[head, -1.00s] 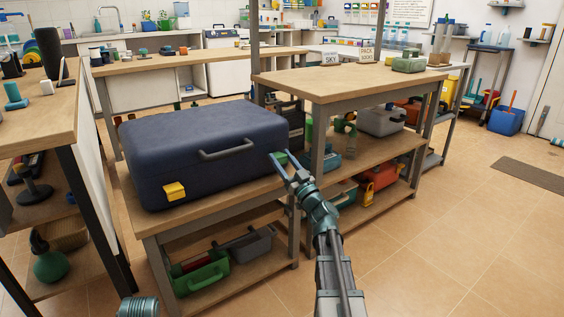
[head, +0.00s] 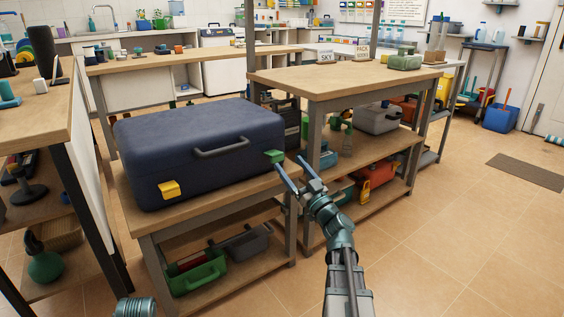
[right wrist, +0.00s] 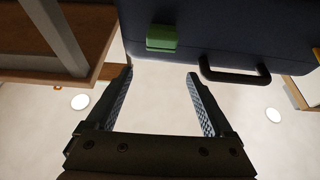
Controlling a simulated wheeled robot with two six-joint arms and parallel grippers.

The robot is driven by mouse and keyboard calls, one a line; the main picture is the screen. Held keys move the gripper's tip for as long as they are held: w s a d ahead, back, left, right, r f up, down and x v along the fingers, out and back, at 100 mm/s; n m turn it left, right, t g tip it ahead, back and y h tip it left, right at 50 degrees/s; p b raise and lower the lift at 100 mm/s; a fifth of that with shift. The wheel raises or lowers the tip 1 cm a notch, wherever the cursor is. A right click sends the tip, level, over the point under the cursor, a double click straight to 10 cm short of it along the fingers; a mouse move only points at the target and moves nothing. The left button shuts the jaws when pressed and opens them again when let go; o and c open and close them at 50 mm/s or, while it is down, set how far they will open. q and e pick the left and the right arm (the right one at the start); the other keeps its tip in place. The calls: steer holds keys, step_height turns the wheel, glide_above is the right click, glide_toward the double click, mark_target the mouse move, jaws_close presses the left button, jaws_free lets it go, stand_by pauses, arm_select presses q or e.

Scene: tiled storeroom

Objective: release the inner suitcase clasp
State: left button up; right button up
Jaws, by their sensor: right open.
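A closed dark blue suitcase (head: 200,150) lies flat on a wooden workbench (head: 150,222). Its front side has a yellow clasp (head: 170,189) at the left, a black handle (head: 222,148) in the middle and a green clasp (head: 275,156) at the right. My right gripper (head: 289,160) is open and empty, just in front of the green clasp and apart from it. In the right wrist view the green clasp (right wrist: 162,37) lies ahead of the open fingers (right wrist: 160,73), with the handle (right wrist: 235,72) to its right. My left gripper is out of view.
A taller wooden table (head: 340,85) with metal legs stands just right of the suitcase bench. Its lower shelf holds a red toolbox (head: 377,178). A green crate (head: 200,272) sits under the suitcase bench.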

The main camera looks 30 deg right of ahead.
steer(key=s, duration=0.6)
steer(key=shift+d, duration=0.2)
